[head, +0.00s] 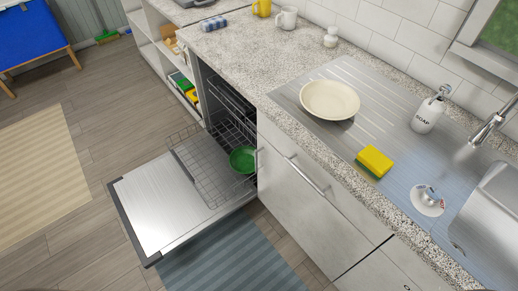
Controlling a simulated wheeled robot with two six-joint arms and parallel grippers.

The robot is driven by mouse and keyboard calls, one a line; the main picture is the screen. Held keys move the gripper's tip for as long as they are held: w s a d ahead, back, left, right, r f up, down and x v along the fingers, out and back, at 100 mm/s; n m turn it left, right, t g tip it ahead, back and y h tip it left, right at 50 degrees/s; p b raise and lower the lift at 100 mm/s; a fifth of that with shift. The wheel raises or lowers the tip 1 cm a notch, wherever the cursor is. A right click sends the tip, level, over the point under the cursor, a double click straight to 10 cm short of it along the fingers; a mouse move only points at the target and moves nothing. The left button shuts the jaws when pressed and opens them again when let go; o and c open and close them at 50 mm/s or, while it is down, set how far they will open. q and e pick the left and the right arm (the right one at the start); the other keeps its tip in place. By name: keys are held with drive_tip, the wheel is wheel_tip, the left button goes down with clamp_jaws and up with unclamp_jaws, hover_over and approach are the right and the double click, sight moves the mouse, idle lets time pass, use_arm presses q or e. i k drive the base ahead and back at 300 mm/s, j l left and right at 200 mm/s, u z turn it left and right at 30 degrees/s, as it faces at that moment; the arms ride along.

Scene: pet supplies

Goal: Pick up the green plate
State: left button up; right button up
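A green dish, seemingly the green plate (242,160), sits in the wire rack (208,183) of the open dishwasher, near the cabinet side. It looks round and somewhat deep, and its right edge is close to the cabinet front. The dishwasher door (155,212) is folded down flat, and the rack is pulled out over it. Neither my left nor my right gripper shows in the head view.
A blue striped rug (225,262) lies below the door.

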sight(241, 160)
drive_tip(key=i+j, duration=0.3)
drive_tip(key=i+j+z, duration=0.1)
drive_tip(key=i+j, duration=0.25)
drive_tip(key=j, duration=0.15)
drive_tip(key=i+j, duration=0.3)
drive_tip(key=j+z, duration=0.05)
drive_tip(key=j, duration=0.05)
